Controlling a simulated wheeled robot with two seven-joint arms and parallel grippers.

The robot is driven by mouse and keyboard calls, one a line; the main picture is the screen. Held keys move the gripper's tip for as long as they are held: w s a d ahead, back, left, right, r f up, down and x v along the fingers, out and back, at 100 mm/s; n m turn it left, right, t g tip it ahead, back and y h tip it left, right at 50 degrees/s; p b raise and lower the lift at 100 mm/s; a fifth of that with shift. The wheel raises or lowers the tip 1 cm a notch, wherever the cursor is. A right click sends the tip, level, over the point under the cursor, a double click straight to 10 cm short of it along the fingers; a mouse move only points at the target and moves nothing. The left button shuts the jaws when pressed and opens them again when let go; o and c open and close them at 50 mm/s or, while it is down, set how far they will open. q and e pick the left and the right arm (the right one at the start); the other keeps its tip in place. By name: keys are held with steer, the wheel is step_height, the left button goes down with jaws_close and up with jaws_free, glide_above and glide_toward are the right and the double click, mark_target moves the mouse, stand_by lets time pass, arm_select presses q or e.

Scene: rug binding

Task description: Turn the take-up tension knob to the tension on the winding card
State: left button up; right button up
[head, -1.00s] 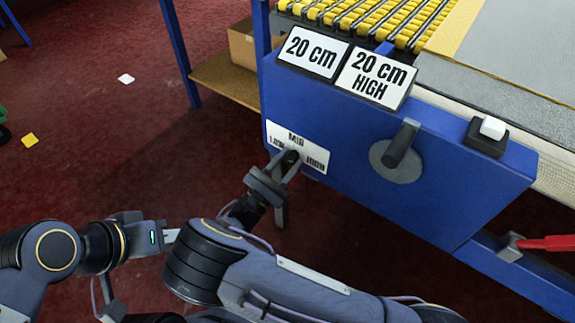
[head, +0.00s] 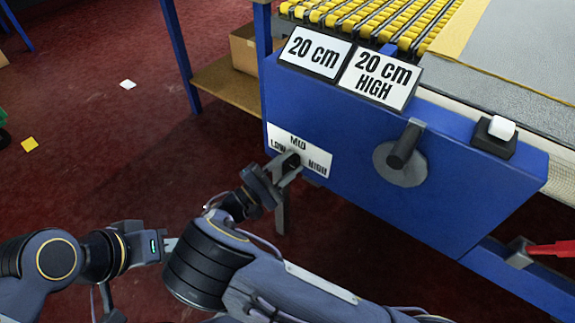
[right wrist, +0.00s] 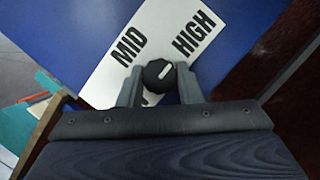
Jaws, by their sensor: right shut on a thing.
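The tension knob (right wrist: 158,73) is small, dark and round with a white pointer mark, set on a white dial plate (head: 314,148) marked LOW, MID and HIGH. In the right wrist view the mark slants up and right, toward the HIGH side. My right gripper (head: 289,163) is shut on the knob, with one finger on each side of it in the right wrist view. The winding card (head: 381,80) reads "20 cm HIGH". My left gripper (head: 168,246) is low at the left, partly hidden behind my right arm; its jaws are unclear.
Another card (head: 314,53) reads "20 cm". A grey crank handle (head: 406,145) and a white rocker switch (head: 501,129) are on the blue housing (head: 440,185). A red lever (head: 553,249) sticks out at the right. Yellow rollers (head: 350,18) lie above.

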steer(key=shift+f, duration=0.1)
steer(key=o, duration=1)
steer(key=shift+c, duration=0.2)
